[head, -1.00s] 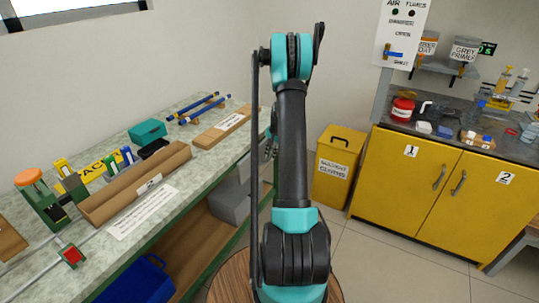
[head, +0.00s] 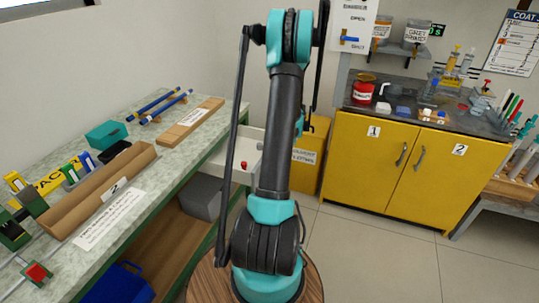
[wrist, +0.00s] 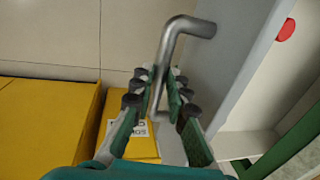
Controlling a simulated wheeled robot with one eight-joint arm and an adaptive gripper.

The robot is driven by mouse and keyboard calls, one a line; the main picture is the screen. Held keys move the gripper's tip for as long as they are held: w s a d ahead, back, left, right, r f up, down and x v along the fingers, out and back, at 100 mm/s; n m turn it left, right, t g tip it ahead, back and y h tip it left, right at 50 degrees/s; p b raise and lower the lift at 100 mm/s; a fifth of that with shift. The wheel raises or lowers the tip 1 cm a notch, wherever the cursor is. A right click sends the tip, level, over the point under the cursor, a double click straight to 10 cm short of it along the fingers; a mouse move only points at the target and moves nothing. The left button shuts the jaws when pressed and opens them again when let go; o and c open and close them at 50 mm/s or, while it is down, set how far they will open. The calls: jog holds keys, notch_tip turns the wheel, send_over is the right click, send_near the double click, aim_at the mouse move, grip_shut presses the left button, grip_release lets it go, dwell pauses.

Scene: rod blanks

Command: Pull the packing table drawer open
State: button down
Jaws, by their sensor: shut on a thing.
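The packing table (head: 172,166) runs along the left of the head view. Its pale drawer (head: 236,158) stands out from under the far end of the tabletop, with its inside partly showing. In the wrist view the drawer's grey front (wrist: 222,62) carries a bent metal bar handle (wrist: 186,27). My gripper (wrist: 160,84) is shut on the drawer handle, its green fingers on either side of the bar. In the head view my arm hides the gripper and handle.
A small red thing (head: 243,165) shows in the drawer. A yellow bin (head: 309,167) stands behind my arm, and a yellow cabinet (head: 385,165) stands to the right. Open floor (head: 390,255) lies in front of the cabinet.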

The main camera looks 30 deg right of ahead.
jog(key=shift+s+d, duration=0.85)
jog(key=shift+s, duration=0.2)
jog(key=c, duration=1.5)
grip_release()
jog(key=r, duration=0.4)
jog(key=s+d+r, duration=0.1)
jog(key=r, duration=0.3)
jog(key=s+r, duration=0.1)
jog(key=r, duration=0.2)
jog(key=shift+d+r, duration=0.25)
jog(key=shift+r, duration=0.15)
jog(key=shift+w+a, duration=0.1)
